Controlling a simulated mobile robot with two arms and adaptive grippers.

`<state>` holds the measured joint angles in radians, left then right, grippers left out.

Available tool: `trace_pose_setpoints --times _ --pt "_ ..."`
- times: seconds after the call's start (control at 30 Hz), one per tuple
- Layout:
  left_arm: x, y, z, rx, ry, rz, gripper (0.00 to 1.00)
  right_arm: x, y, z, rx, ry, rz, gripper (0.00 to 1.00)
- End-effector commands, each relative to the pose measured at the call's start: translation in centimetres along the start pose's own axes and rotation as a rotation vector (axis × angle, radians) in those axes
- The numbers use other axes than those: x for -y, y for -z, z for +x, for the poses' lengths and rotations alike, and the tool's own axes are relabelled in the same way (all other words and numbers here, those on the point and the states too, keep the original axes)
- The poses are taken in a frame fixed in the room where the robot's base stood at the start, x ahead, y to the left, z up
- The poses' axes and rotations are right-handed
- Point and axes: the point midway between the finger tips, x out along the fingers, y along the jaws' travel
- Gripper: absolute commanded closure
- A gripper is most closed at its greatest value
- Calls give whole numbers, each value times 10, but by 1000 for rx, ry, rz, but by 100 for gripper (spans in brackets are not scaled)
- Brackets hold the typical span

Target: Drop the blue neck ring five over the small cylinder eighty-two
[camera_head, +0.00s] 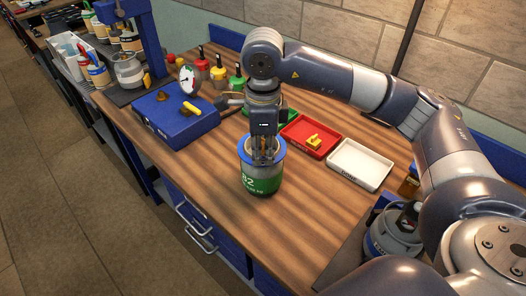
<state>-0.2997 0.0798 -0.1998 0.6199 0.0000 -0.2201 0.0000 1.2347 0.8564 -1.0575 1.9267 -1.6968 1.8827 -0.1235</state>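The small cylinder eighty-two (262,182) stands upright on the wooden bench, with a green label that reads 82. The blue neck ring (243,149) shows as a blue band around the cylinder's top. Whether it rests there or is held slightly above, I cannot tell. My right gripper (263,157) points straight down over the cylinder's top, its fingers close together within the ring's outline. I cannot tell whether they grip the ring. The cylinder's top is partly hidden by the fingers. My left gripper is not in view.
A blue box (180,133) with a yellow-handled item stands to the left. Behind are a gauge (187,80) and red, yellow and green bottles. A red tray (296,139) and a white tray (360,165) lie to the right. The bench front is clear.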

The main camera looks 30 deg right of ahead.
Motion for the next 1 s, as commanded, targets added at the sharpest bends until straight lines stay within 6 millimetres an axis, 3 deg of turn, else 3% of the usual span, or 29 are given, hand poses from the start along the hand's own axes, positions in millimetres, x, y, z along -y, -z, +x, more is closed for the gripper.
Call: trace_pose_setpoints --times 0.17,0.2,0.3,1.0 --pt "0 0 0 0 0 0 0 0 0 0 0 0 0 100" --pt "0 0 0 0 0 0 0 0 0 0 0 0 0 88" --pt "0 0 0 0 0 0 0 0 0 0 0 0 0 72" --pt "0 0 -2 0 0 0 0 0 0 -2 0 0 0 72"
